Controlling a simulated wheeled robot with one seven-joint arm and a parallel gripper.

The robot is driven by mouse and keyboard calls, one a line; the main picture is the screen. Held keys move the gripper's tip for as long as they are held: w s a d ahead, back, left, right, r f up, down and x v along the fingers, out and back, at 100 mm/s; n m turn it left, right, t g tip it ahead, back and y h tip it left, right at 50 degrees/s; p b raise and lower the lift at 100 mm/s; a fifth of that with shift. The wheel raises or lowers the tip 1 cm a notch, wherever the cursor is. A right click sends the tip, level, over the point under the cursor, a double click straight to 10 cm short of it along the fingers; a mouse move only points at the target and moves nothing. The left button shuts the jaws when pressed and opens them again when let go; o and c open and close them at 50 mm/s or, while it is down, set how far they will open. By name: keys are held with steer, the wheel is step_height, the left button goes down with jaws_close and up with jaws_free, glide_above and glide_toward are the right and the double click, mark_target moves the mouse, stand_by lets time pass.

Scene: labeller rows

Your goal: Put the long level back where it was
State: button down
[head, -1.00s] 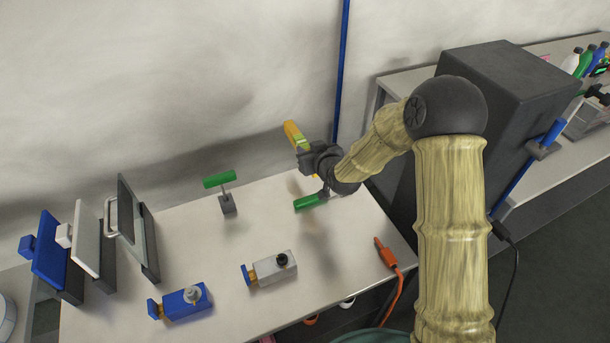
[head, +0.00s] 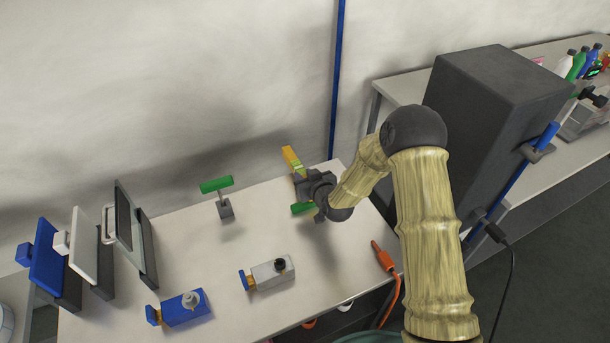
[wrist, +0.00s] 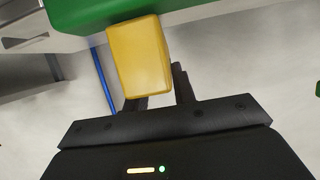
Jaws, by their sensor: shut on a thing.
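Whether the level touches anything cannot be told.
A green T-shaped piece (head: 216,185) stands left of the gripper. Blue (head: 185,308) and grey (head: 271,273) blocks with knobs are in front. Several upright panels (head: 135,232) stand at left. An orange tool (head: 382,256) is at the right edge, near a tall dark box (head: 490,130).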

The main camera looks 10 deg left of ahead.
steer(key=shift+f, duration=0.1)
steer(key=c, duration=1.1)
jaws_free()
steer(key=shift+c, duration=0.2)
steer(key=shift+s+d+r, duration=0.1)
steer(key=shift+r, duration=0.1)
steer(key=b+v, duration=0.1)
steer(key=v, duration=1)
steer(key=shift+s+d, duration=0.3)
steer(key=shift+r, duration=0.1)
